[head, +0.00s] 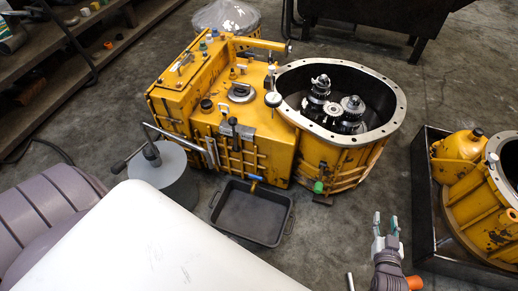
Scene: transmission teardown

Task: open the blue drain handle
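The blue drain handle (253,187) is a small blue piece low on the front of the yellow transmission housing (270,150), just above the back of a black drain tray (250,211). It is too small to tell its exact angle. My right gripper (386,220) is at the lower right, above the floor, well to the right of the handle and tray. Its two fingers point up the picture and stand apart with nothing between them.
A grey canister (165,174) with a lever stands left of the tray. A green-ended fitting (318,187) sticks out right of the handle. A dark crate (425,205) with yellow parts stands at the right. Floor between tray and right gripper is clear.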

